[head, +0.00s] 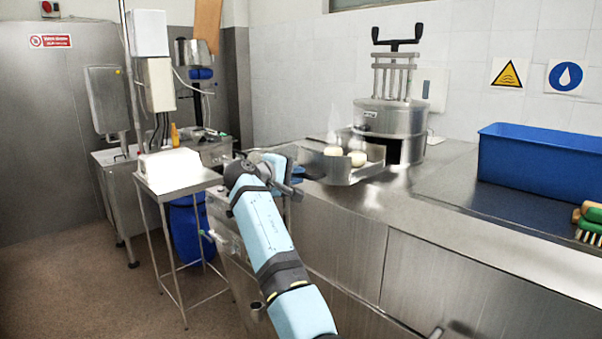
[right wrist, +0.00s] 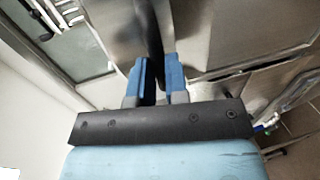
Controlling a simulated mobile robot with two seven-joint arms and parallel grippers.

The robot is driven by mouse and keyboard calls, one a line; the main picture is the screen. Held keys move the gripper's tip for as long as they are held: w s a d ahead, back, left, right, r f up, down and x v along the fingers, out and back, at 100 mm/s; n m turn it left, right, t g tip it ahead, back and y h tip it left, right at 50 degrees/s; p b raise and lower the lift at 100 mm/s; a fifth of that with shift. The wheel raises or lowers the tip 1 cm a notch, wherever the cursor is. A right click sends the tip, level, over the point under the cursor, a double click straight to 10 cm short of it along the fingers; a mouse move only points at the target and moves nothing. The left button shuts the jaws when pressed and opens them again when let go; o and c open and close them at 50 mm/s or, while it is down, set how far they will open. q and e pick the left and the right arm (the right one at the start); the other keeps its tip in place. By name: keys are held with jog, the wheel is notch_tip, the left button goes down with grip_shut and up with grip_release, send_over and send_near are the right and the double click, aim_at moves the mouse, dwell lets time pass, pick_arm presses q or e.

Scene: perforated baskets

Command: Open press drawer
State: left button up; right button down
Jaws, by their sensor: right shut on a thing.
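The press (head: 390,118) is a steel drum with a black T-handle on top, standing on the steel counter against the tiled wall. Its drawer (head: 345,173) is a steel tray that sticks out from the press toward the left, with pale round pieces (head: 357,158) in it. A dark opening shows in the press behind the drawer. My right gripper (head: 296,173) is at the drawer's outer left end. In the right wrist view, its blue fingers (right wrist: 158,72) are shut on a dark bar, apparently the drawer's handle (right wrist: 153,42). My left gripper is not in view.
A blue bin (head: 540,165) and green-and-orange brushes (head: 590,218) are on the counter (head: 440,215) at right. The floor at left is free.

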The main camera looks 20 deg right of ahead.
jog(key=shift+a+f, duration=0.15)
jog(key=shift+f, duration=0.05)
jog(key=c, duration=1.3)
grip_release()
jog(key=shift+o, duration=0.9)
jog(key=shift+s+a+r, duration=0.1)
jog(key=shift+a+r, duration=0.05)
jog(key=b+v, duration=0.3)
jog(key=v, duration=0.9)
